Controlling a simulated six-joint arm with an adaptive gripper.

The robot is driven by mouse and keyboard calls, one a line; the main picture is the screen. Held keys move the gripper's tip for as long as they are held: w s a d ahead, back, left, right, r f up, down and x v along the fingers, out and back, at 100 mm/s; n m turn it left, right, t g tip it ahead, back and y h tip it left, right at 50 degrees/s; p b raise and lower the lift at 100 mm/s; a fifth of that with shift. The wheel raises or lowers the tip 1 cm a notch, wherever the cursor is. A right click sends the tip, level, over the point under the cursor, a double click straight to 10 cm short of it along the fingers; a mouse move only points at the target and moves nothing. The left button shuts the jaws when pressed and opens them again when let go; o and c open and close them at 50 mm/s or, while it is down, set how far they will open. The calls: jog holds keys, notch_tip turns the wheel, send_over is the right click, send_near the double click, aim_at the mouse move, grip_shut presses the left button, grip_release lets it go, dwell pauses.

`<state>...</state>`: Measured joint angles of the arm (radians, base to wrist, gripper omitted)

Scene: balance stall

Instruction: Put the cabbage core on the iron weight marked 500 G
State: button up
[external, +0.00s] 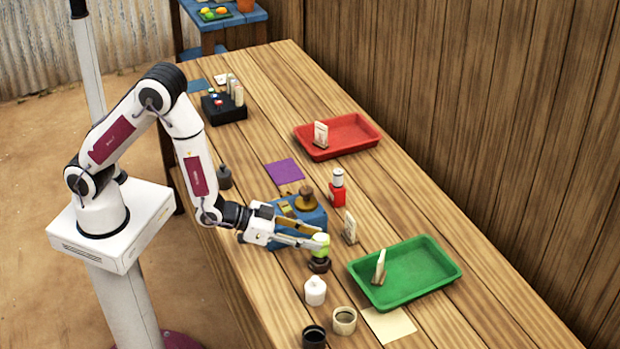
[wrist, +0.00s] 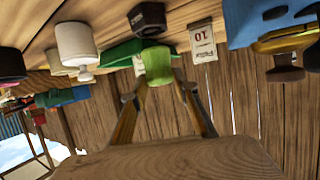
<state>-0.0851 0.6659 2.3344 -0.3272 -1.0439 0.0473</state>
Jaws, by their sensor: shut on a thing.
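The cabbage core (external: 321,244) is a pale green stub, also seen in the wrist view (wrist: 157,66). My gripper (external: 318,243) is shut on it, with a finger on each side in the wrist view (wrist: 158,84). A dark, round iron weight (external: 319,265) stands on the table directly below the core in the external view. It also shows just beyond the core in the wrist view (wrist: 147,19). The core is very close over this weight; I cannot tell whether they touch. No marking is readable on the weight.
A blue block (external: 286,228) with a brownish knobbed weight (external: 306,199) stands beside my gripper. A white jar (external: 315,291), a beige cup (external: 344,320) and a dark cup (external: 314,336) stand in front. A green tray (external: 437,287) lies right, a red tray (external: 365,130) farther back.

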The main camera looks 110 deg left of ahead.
jog(key=shift+f, duration=1.15)
jog(key=shift+f, duration=0.15)
jog(key=o, duration=1.1)
jog(key=shift+r, duration=0.2)
jog(key=shift+v, duration=3.75)
jog(key=shift+w, duration=0.1)
